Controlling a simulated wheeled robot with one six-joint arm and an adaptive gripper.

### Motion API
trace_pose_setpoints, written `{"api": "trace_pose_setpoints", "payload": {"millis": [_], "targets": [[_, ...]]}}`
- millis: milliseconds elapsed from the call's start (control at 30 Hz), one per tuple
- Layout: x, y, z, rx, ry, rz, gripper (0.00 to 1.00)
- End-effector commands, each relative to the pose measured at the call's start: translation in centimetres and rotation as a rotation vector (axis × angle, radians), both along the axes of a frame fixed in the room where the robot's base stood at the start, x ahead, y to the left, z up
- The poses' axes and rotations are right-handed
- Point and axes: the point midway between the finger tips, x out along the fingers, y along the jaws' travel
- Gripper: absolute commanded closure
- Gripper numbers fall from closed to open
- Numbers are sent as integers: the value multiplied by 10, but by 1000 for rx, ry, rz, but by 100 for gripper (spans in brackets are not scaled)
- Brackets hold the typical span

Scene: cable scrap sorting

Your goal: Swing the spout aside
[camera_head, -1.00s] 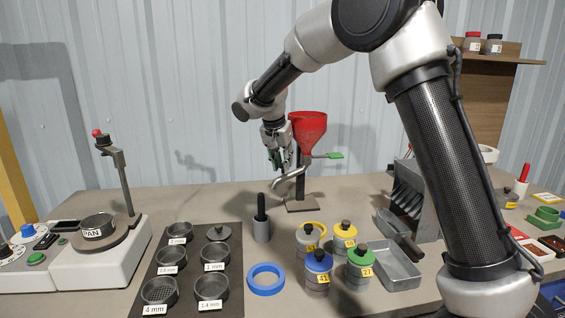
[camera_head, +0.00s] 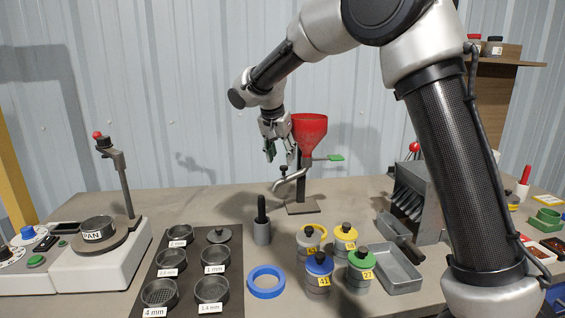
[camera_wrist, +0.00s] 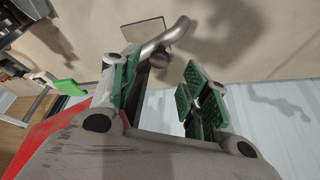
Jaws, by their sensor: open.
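The spout (camera_head: 289,182) is a bent silver tube on the stand below the red funnel (camera_head: 309,131). It reaches out to the left and toward the front of the table. In the wrist view the spout (camera_wrist: 164,42) runs beyond the fingertips, near the left finger. My gripper (camera_head: 277,153) is above the spout and left of the funnel, with its green-padded fingers apart. In the wrist view my gripper (camera_wrist: 160,88) is open, with nothing held between the pads. Whether the left finger touches the spout cannot be told.
A green handle (camera_head: 335,157) sticks out right of the funnel. A grey pot with a black-handled tool (camera_head: 262,228), a blue ring (camera_head: 266,281) and several lidded jars (camera_head: 319,272) stand in front. Sieves lie on a dark mat (camera_head: 194,250).

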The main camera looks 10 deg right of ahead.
Motion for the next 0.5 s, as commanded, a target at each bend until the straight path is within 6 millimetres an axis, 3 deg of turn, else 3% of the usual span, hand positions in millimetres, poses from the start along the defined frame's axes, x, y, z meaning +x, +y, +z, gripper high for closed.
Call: {"api": "trace_pose_setpoints", "payload": {"millis": [100, 300, 500], "targets": [[-8, 6, 27, 2, -5, 1, 54], [-21, 13, 61, 2, -3, 0, 54], [-26, 15, 75, 1, -2, -1, 54]]}}
